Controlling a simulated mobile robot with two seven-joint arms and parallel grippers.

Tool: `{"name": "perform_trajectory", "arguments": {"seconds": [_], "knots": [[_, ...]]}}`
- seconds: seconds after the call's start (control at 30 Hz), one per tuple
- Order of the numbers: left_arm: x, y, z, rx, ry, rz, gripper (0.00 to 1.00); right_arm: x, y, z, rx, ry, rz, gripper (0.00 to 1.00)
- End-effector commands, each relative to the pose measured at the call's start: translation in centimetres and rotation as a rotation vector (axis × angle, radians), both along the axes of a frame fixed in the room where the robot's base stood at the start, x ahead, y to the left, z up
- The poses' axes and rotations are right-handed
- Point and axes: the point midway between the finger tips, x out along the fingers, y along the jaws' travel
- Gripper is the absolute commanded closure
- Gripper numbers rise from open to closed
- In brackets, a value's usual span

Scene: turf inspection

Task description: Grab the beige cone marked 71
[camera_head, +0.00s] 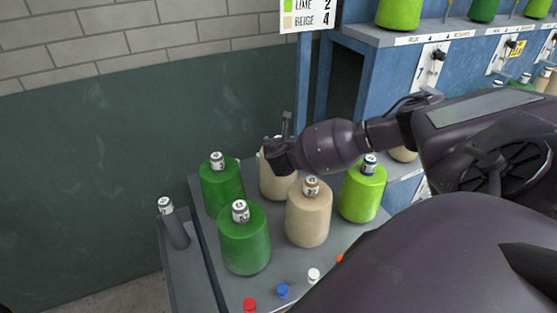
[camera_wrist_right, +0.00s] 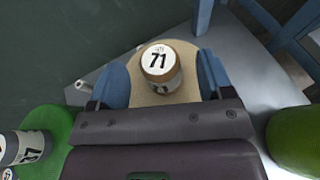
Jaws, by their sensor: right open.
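The beige cone marked 71 (camera_wrist_right: 180,90) is in the right wrist view, its label facing the camera. My right gripper (camera_wrist_right: 162,76) is open, with a blue finger pad on each side of this cone's top; I cannot tell whether the pads touch it. In the head view my right gripper (camera_head: 282,150) is over the rear beige cone (camera_head: 276,189) and hides its top and label. A second beige cone (camera_head: 308,222) stands in front of it, its mark too small to read. My left gripper is not in view.
Two green cones (camera_head: 245,243) (camera_head: 221,188) stand to the left and a lime cone (camera_head: 361,196) to the right on the grey table (camera_head: 205,285). A grey post (camera_head: 176,231) stands at the left edge. A blue shelf unit (camera_head: 368,75) is behind.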

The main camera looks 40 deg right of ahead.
Motion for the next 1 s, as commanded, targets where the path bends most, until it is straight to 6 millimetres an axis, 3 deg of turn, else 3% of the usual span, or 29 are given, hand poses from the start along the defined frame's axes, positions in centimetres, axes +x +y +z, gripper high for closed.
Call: {"name": "perform_trajectory", "arguments": {"seconds": [0.37,0.83,1.0], "knots": [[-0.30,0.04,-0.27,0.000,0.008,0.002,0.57,0.46,-0.35,-0.25,0.001,0.001,0.001,0.27],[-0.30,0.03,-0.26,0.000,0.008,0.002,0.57,0.43,-0.37,-0.25,0.000,0.000,0.001,0.99],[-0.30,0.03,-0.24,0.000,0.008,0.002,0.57,0.42,-0.38,-0.25,-0.001,0.001,0.000,1.00]]}}
